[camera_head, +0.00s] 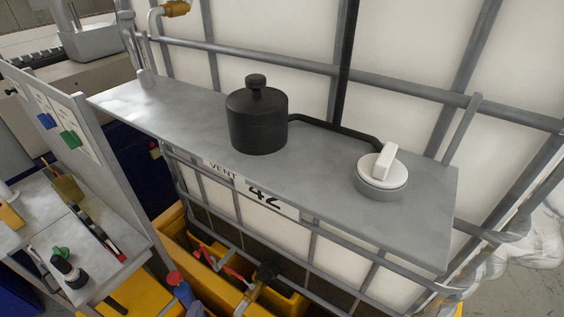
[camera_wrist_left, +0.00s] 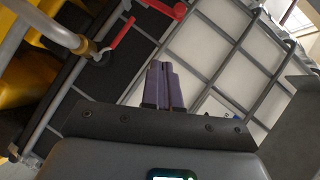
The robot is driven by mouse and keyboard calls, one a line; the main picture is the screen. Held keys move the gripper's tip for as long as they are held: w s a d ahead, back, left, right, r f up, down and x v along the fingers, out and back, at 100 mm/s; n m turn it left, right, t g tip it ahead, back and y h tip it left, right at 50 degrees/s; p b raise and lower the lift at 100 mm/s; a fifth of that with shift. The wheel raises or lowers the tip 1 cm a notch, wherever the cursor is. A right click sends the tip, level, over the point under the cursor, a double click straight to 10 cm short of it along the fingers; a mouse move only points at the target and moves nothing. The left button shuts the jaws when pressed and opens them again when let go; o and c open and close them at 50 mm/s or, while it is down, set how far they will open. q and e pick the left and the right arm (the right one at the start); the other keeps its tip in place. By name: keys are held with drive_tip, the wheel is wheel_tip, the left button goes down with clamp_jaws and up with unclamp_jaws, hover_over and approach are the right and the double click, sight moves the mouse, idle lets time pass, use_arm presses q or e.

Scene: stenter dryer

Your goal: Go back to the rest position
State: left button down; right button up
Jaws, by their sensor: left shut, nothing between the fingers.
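My left gripper (camera_wrist_left: 164,86) shows in the left wrist view, with its two purple fingers together and nothing between them. It is in front of a grey tube cage with pale panels. Red handles and a brass-coloured fitting on a pipe are beyond it, towards the upper left. I cannot clearly make out this gripper in the head view. My right gripper is in neither view.
A grey shelf (camera_head: 325,185) marked VENT 42 carries a black lidded cylinder (camera_head: 257,122) and a white-topped dial (camera_head: 381,173). Grey cage bars (camera_head: 405,89) stand behind. Yellow bins (camera_head: 213,289) lie below; a cluttered side table (camera_head: 100,272) stands at left.

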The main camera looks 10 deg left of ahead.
use_arm(q)
drive_tip(key=s+d+f+n+g+h, duration=0.1)
drive_tip(key=s+d+n+g, duration=0.1)
drive_tip(key=s+n+g, duration=0.4)
drive_tip(key=s+d+f+n+g+h, duration=0.1)
drive_tip(key=s+d+f+n+g, duration=0.2)
drive_tip(key=s, duration=0.4)
wheel_tip(320, 180, up, 19)
drive_tip(key=n+g+p, duration=0.1)
drive_tip(key=p, duration=1.7)
drive_tip(key=shift+s+a+r+g, duration=0.15)
drive_tip(key=shift+s+a+g, duration=0.25)
drive_tip(key=shift+s, duration=0.05)
